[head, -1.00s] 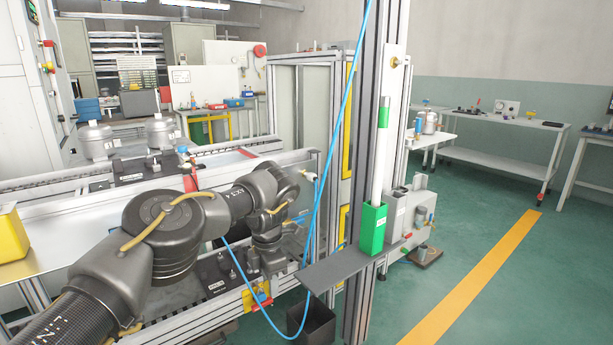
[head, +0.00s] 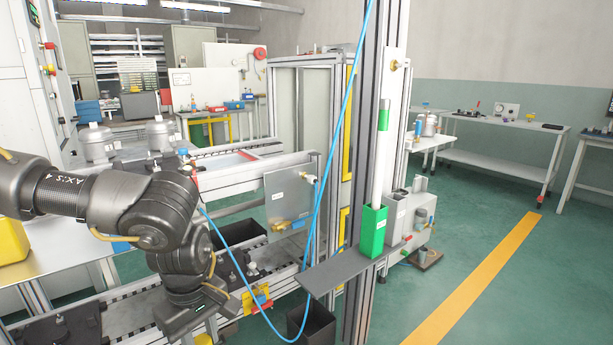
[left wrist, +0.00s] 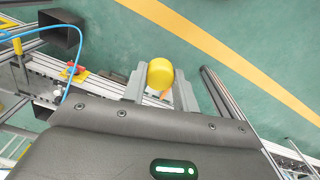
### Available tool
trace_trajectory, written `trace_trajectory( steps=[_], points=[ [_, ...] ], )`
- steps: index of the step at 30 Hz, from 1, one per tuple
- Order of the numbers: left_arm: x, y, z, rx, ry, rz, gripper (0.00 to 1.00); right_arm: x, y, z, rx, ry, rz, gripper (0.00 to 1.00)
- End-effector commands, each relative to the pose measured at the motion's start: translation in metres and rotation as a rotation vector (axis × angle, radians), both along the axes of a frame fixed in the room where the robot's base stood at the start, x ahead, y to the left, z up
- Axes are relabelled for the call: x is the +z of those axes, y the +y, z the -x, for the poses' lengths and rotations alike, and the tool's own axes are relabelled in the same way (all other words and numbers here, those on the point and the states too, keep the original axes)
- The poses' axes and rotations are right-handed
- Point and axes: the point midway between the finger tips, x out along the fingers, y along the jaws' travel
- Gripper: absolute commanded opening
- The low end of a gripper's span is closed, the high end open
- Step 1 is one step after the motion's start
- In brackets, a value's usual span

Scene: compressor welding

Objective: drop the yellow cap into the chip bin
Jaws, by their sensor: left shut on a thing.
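The yellow cap (left wrist: 160,73) is held between the two grey fingers of my left gripper (left wrist: 158,88) in the left wrist view. In the head view my left arm comes in from the left and bends down, with its hand at the lower edge; a bit of yellow shows beside it. The chip bin seems to be the black open box (head: 312,322) on the floor below the grey shelf. It also shows in the left wrist view (left wrist: 62,30), up and left of the cap and apart from it. My right gripper is not in view.
A blue hose (head: 310,235) hangs in front of the bin. A grey shelf (head: 335,267) and a metal post stand right of it. A fixture rail with a red and yellow switch (head: 258,300) lies between hand and bin. Another dark box (head: 242,232) stands behind the rail.

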Motion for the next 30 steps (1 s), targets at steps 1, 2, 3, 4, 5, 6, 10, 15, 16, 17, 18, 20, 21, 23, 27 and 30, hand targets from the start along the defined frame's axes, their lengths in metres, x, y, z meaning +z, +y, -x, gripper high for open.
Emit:
trace_trajectory(
  steps=[1, 2, 3, 4, 5, 6, 10, 15, 16, 17, 18, 20, 21, 23, 27, 30],
  points=[
    [0.001, 0.013, 0.005, -0.001, -0.002, 0.0, 0.08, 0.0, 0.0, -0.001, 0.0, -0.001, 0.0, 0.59],
    [0.001, 0.019, 0.007, -0.002, -0.002, 0.0, 0.08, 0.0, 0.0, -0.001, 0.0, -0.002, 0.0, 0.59],
    [0.001, 0.025, 0.01, -0.004, -0.001, 0.0, 0.08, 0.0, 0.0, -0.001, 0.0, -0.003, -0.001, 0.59],
    [0.001, 0.028, 0.011, -0.005, -0.001, 0.0, 0.08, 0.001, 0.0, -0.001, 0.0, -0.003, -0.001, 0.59],
    [0.002, 0.031, 0.013, -0.006, -0.001, 0.0, 0.08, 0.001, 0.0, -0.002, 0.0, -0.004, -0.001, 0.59],
    [0.002, 0.033, 0.014, -0.008, -0.001, 0.0, 0.08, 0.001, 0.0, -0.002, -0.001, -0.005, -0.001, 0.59],
    [0.001, 0.036, 0.015, -0.007, 0.0, 0.0, 0.08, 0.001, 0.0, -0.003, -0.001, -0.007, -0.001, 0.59],
    [0.001, 0.035, 0.015, -0.008, 0.0, -0.001, 0.08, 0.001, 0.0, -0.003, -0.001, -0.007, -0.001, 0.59],
    [0.002, 0.034, 0.015, -0.012, 0.0, -0.001, 0.08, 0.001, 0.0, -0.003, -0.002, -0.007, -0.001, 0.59],
    [0.002, 0.033, 0.015, -0.022, -0.001, -0.001, 0.08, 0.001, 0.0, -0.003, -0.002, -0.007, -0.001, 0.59],
    [0.003, 0.028, 0.015, -0.047, -0.002, -0.002, 0.08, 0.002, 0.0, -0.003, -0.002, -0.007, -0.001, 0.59],
    [0.006, 0.016, 0.015, -0.114, -0.003, -0.004, 0.08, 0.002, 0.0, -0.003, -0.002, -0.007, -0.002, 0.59],
    [0.009, 0.005, 0.016, -0.178, -0.006, -0.006, 0.08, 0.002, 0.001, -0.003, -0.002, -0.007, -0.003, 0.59],
    [0.013, -0.016, 0.018, -0.295, -0.008, -0.008, 0.08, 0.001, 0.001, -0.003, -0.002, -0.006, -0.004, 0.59],
    [0.022, -0.065, 0.03, -0.588, -0.006, -0.009, 0.08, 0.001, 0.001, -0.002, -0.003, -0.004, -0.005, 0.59],
    [0.026, -0.093, 0.04, -0.758, -0.006, -0.007, 0.08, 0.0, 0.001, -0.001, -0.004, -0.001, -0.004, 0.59]
  ],
)
